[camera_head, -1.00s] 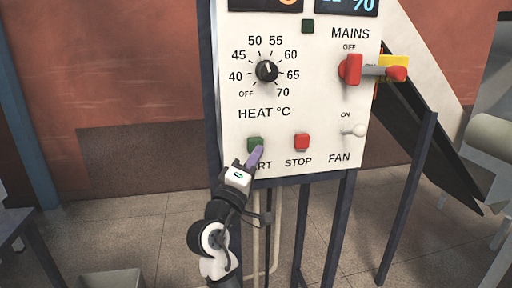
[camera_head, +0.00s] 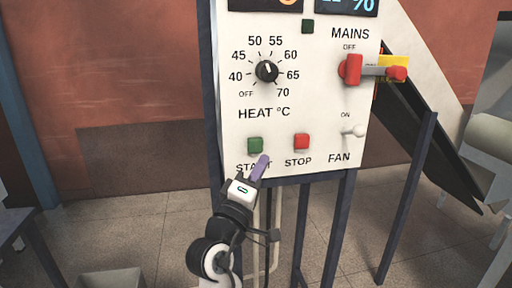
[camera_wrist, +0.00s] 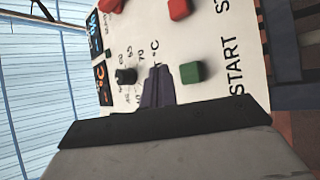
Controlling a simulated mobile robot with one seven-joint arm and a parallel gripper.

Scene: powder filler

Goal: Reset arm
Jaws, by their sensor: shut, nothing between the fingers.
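My gripper (camera_head: 262,163) has purple fingers that are shut with nothing between them. In the head view its tips lie just below and right of the green START button (camera_head: 255,145), over part of the START label. In the wrist view the shut fingers (camera_wrist: 158,88) point at the control panel, with the green button (camera_wrist: 191,72) to their right. The tips look apart from the button, but the gap to the panel is hard to judge. My arm reaches up from the bottom of the head view.
The white panel (camera_head: 232,60) also carries a red STOP button (camera_head: 302,141), a black heat knob (camera_head: 267,71), a white fan switch (camera_head: 353,131) and a red mains handle (camera_head: 351,69). Dark legs (camera_head: 343,225) stand below it. Open floor (camera_head: 150,220) lies to the left.

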